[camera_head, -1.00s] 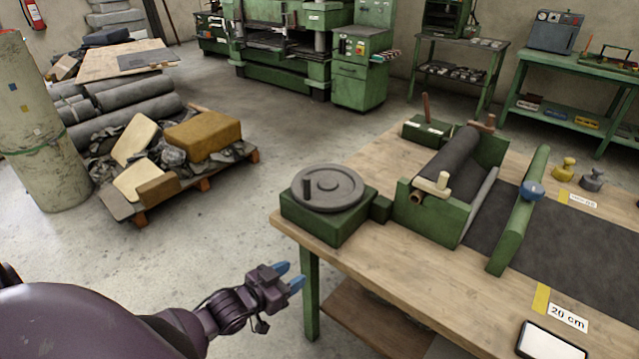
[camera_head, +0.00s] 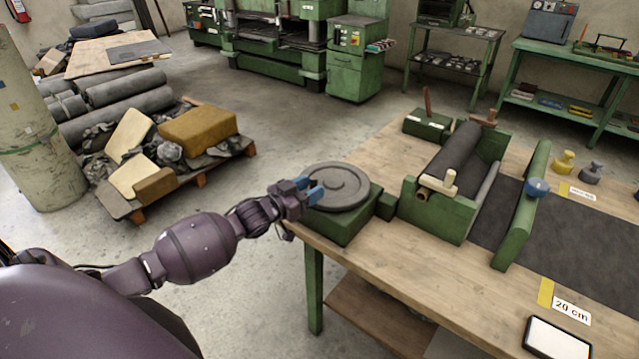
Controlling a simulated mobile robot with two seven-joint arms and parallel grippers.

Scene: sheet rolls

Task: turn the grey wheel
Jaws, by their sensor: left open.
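The grey wheel (camera_head: 343,190) lies flat on a green box (camera_head: 350,226) at the near left corner of the workbench. My left gripper (camera_head: 316,189) has blue fingertips and is open. It is at the left edge of the wheel and overlaps its rim in the picture. The wheel's upright dark handle is hidden behind the gripper, and I cannot tell whether the fingers are around it or touching it. My right gripper does not show.
Right of the wheel, a dark roll (camera_head: 455,152) rests in a green frame, with a green bar (camera_head: 521,207) over dark sheet (camera_head: 578,238). A black-framed tablet (camera_head: 556,338) lies at the front. A loaded pallet (camera_head: 178,192) stands on the floor at left.

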